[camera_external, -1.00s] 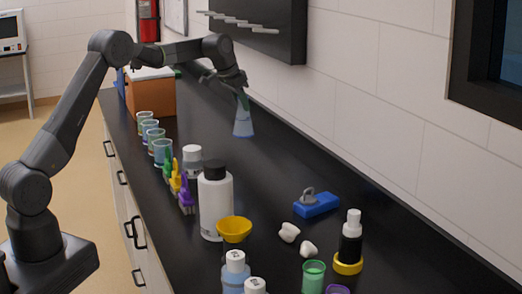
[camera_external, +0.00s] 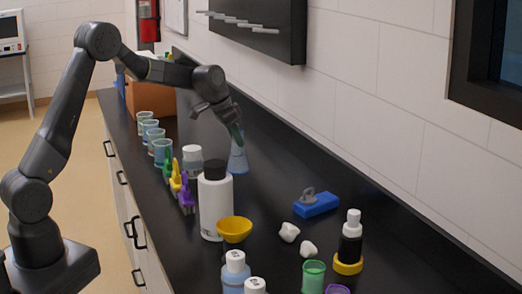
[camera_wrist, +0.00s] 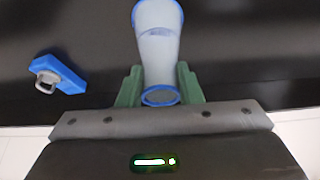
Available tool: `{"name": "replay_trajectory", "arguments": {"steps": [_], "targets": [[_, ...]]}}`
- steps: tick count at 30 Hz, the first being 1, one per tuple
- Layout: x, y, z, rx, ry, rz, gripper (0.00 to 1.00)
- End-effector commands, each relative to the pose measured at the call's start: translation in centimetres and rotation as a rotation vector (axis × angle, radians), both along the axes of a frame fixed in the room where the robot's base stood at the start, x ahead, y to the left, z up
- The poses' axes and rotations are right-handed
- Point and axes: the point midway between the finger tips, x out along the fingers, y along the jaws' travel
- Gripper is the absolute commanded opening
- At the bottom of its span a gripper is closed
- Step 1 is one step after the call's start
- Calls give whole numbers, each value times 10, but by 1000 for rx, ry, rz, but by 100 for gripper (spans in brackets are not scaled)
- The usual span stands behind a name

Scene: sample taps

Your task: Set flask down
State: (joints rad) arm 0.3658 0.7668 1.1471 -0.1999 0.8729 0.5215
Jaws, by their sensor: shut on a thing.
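The flask (camera_external: 238,162) is a clear conical vessel with blue liquid, upright or nearly so, at the black counter behind the white bottle. In the outside view its base looks at or just above the counter; I cannot tell if it touches. My gripper (camera_external: 236,133) reaches down to the flask's neck from above. In the wrist view the flask (camera_wrist: 158,45) runs away from the camera, and the green fingers of my gripper (camera_wrist: 160,88) close on its neck from both sides.
The black counter (camera_external: 285,165) is clear to the right of the flask. A white bottle with black cap (camera_external: 215,205), a yellow bowl (camera_external: 234,230) and coloured clips (camera_external: 180,183) stand nearer. A blue block with a grey ring (camera_external: 316,204) lies right; it also shows in the wrist view (camera_wrist: 62,72).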

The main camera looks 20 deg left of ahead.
Motion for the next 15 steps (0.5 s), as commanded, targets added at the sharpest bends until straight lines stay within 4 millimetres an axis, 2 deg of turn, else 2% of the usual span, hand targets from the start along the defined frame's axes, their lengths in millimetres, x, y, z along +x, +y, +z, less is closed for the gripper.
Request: {"name": "replay_trajectory", "arguments": {"steps": [7, 15], "targets": [[-1, 0, -32, 1, 4, 0, 0], [0, 0, -36, 1, 1, 0, 0]]}}
